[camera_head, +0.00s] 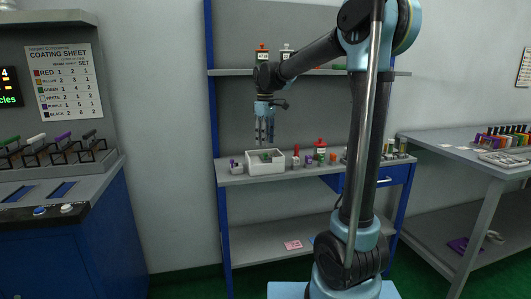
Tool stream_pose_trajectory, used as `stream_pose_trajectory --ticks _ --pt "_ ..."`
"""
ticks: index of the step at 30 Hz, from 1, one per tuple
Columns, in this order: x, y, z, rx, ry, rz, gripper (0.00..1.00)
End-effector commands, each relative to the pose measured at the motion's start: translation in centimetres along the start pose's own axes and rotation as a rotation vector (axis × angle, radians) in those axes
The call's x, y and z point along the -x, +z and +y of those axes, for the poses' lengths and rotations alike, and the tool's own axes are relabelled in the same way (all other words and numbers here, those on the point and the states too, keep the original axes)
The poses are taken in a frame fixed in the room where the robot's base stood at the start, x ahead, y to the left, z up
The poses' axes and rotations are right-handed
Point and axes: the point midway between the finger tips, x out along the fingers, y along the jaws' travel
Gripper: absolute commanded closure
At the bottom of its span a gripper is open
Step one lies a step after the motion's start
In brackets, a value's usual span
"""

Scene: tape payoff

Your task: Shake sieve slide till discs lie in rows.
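My gripper (264,143) points straight down over a white open-topped box (264,168) on the middle bench. Its fingers look long and dark blue, and their tips are near or just above the box. The view is too small to tell whether they are apart or closed on something. Something green shows inside the box, too small to make out. I cannot pick out a sieve slide or discs for sure. A flat pale tray (503,159) with unclear markings lies on the right table.
Small bottles, including a red-capped one (320,150), stand right of the box. A shelf (230,72) with bottles is above. The left cabinet (60,230) carries a row of coloured-handled items. The right table (450,142) holds coloured pieces.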

Motion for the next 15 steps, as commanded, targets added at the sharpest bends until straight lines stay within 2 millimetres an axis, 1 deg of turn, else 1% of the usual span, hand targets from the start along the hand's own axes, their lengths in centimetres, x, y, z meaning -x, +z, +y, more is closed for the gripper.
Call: stream_pose_trajectory --ticks 1,6,9,15 --pt "-0.9 0.0 0.0 0.000 0.000 0.000 0.62" --pt "-3.4 -0.1 0.0 0.000 0.000 0.000 0.62" --pt "-4.4 0.0 0.0 0.000 0.000 0.000 0.62" --pt "-5.4 0.0 0.0 0.000 0.000 0.000 0.62"
